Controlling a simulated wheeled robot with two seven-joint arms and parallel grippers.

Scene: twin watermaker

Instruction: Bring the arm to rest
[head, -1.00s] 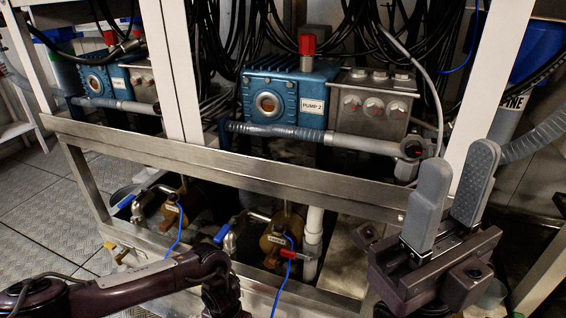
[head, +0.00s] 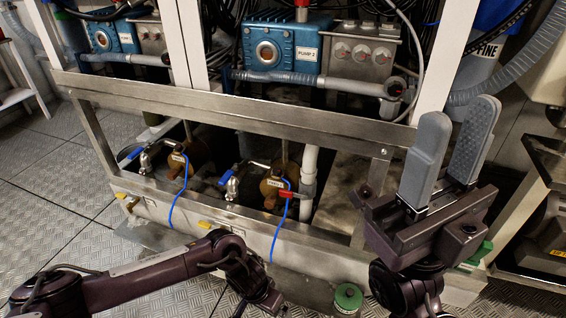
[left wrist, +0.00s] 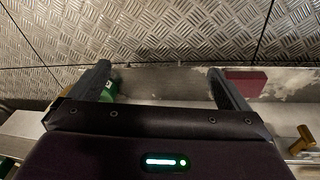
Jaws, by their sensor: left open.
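My left arm (head: 170,275) comes in from the lower left in the head view and bends down in front of the frame's lower sill. Its gripper is not clearly seen there. In the left wrist view my left gripper (left wrist: 163,80) has its two dark fingers spread wide with nothing between them, over a pale ledge and the tread-plate floor. My right gripper (head: 462,112) stands at the right in the head view, its two grey padded fingers pointing up and apart, with nothing between them.
The steel frame (head: 240,113) runs across, with the blue pump 2 (head: 283,50) behind it. Brass pumps (head: 272,190) with blue-handled valves (head: 229,178) and a red-handled valve (head: 287,194) sit low inside. A green cap (head: 348,296) is in front. Tread-plate floor (head: 50,180) is open at left.

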